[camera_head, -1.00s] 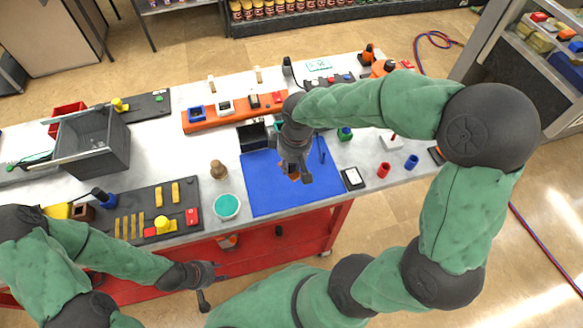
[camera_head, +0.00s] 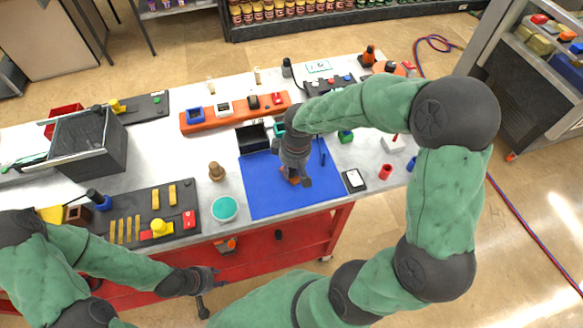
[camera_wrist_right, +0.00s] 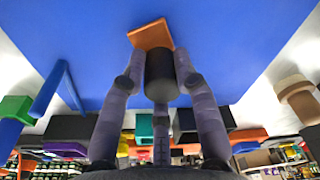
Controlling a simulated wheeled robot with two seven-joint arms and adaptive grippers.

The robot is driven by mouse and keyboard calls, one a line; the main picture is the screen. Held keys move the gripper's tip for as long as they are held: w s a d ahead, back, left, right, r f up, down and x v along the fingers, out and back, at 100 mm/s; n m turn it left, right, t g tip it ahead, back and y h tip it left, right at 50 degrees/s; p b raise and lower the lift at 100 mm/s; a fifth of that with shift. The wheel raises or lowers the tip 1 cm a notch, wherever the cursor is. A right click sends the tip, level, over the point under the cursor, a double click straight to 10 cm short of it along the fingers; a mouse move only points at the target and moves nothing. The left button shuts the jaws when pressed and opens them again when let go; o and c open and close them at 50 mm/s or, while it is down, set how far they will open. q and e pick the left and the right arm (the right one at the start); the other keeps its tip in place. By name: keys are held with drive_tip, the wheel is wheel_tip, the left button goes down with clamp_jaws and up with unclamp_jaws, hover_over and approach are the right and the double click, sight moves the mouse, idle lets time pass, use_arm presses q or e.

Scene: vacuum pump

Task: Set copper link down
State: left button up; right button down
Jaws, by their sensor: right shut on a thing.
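The copper link (camera_wrist_right: 151,35) is a small orange-brown block at the fingertips of my right gripper (camera_wrist_right: 160,80), over the blue mat. A dark cylinder (camera_wrist_right: 160,72) sits between the fingers, next to the block. In the head view, my right gripper (camera_head: 294,180) points down over the blue mat (camera_head: 262,194) and mostly hides the copper link (camera_head: 287,174). I cannot tell whether the link touches the mat. My left gripper (camera_head: 204,287) is empty, fingers spread, in front of the table's near edge.
Left of the mat are a teal-topped round dish (camera_head: 224,209) and a brown knob-like piece (camera_head: 217,171). A black bin (camera_head: 253,138) stands behind the mat. A black-framed device (camera_head: 353,180) and a red cup (camera_head: 386,171) are right. The mat's front is clear.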

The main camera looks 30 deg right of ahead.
drive_tip(key=c, duration=0.9)
unclamp_jaws()
drive_tip(key=shift+r+p, duration=0.3)
drive_tip(key=shift+r, duration=0.15)
drive_tip(key=r+p, duration=0.1)
drive_tip(key=r, duration=0.2)
drive_tip(key=r+p, duration=0.1)
drive_tip(key=r, duration=0.3)
drive_tip(key=s+r+p, duration=0.1)
drive_tip(key=r, duration=0.3)
drive_tip(key=shift+s+d+r, duration=0.1)
drive_tip(key=shift+d, duration=0.15)
